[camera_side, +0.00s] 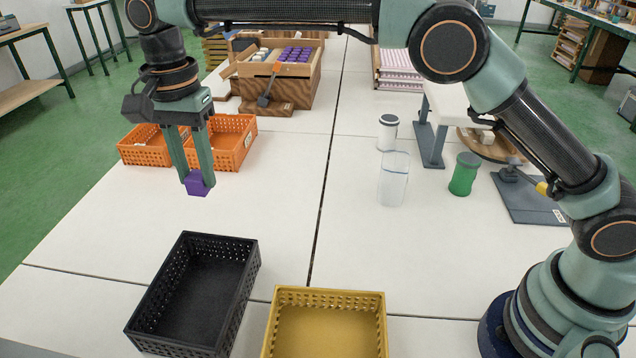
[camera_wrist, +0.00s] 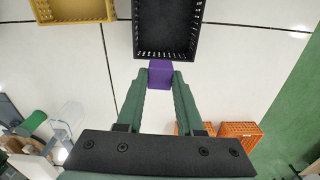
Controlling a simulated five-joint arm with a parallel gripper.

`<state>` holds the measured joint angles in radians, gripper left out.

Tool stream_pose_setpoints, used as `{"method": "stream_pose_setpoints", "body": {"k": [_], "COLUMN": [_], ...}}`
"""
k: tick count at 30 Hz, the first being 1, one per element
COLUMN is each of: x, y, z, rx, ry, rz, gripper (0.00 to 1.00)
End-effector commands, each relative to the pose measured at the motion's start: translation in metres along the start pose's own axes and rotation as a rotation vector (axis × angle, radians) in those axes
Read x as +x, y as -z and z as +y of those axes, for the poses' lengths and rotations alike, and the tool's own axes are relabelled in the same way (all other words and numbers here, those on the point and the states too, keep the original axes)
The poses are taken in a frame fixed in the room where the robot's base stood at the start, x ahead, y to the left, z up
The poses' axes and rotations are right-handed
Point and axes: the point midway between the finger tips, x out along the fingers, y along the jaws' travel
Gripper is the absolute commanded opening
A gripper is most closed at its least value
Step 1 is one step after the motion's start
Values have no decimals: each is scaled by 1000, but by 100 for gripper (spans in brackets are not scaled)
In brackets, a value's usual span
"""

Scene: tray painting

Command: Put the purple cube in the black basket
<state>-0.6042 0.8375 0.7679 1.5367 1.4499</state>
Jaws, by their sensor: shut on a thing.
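The purple cube (camera_side: 197,184) is held between the fingertips of my gripper (camera_side: 198,176), above the white table. In the wrist view the purple cube (camera_wrist: 160,74) sits between the two green fingers of my gripper (camera_wrist: 160,82). The black basket (camera_side: 250,268) stands on the table in front of the cube in the side view, low and left of the middle. It looks empty. In the wrist view the black basket (camera_wrist: 137,30) shows just beyond the cube, partly cut off by the top edge. The cube is outside the basket.
A yellow basket (camera_side: 330,292) stands right of the black one. Orange baskets (camera_side: 232,150) stand behind my gripper. A clear cylinder (camera_side: 393,180), a green jar (camera_side: 464,174) and a white jar (camera_side: 388,132) stand right of the middle. A wooden box (camera_side: 290,88) is at the back.

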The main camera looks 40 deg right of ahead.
Motion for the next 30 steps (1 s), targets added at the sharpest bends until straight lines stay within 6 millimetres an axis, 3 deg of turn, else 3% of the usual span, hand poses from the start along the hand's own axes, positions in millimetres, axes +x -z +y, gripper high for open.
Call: {"method": "stream_pose_setpoints", "body": {"k": [1, 6, 13, 30], "x": [-2, -1, 11, 140], "y": [-17, -53, -69, -68], "z": [4, 14, 21, 21], "rx": [-18, -49, -61, -60], "ry": [0, 1, -3, -4], "rz": [0, 0, 0, 0], "gripper": [0, 0, 0, 0]}}
